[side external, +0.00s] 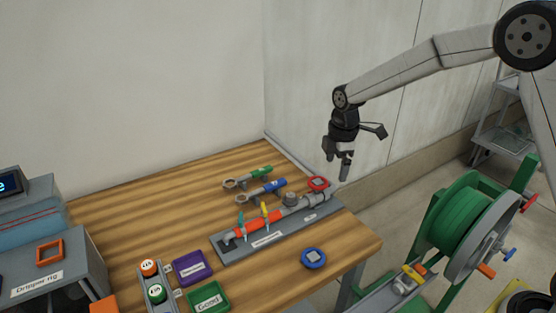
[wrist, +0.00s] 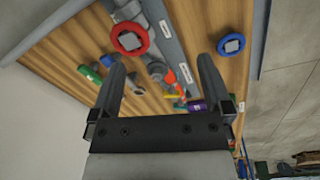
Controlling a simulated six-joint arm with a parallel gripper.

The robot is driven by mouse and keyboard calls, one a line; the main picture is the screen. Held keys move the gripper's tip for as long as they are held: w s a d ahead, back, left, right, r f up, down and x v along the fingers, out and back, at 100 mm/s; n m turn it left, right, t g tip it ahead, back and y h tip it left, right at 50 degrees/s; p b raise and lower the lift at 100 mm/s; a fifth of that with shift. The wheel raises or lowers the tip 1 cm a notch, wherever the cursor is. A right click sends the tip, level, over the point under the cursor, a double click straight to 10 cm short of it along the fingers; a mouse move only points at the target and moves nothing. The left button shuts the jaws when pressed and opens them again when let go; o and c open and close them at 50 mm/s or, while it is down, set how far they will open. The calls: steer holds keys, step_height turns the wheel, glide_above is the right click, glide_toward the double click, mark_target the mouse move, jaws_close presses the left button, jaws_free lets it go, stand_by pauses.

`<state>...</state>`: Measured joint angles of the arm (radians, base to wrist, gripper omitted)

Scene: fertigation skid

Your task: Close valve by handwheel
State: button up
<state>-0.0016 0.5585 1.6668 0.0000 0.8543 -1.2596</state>
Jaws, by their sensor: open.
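A red handwheel (side external: 317,183) with a grey square hub is at the far right end of the pipe assembly. It also shows in the wrist view (wrist: 130,38), ahead of the left finger. The grey pipe (side external: 312,202) with an orange-red section (side external: 268,221) runs along a grey base plate (side external: 225,254) on the bench. My gripper (side external: 338,160) is open and empty. It hangs pointing down, above and slightly right of the red handwheel, clear of it. Its two fingers (wrist: 162,70) stand apart in the wrist view, with nothing between them. The valve's open or closed position cannot be told.
A blue handwheel (side external: 313,258) lies on the wooden bench (side external: 350,243) near its front right edge. Green-handled (side external: 255,173) and blue-handled (side external: 268,188) tools lie behind the plate. Purple (side external: 192,267) and green (side external: 208,298) trays stand front left. A green hose reel (side external: 468,220) stands right.

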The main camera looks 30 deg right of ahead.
mark_target(319, 180)
steer(key=w+n, duration=0.3)
steer(key=w, duration=0.1)
steer(key=w+n, duration=0.1)
steer(key=n, duration=0.1)
steer(key=shift+w+f+n+g, duration=0.3)
steer(key=shift+w+f+g, duration=0.1)
steer(key=shift+f, duration=3.9)
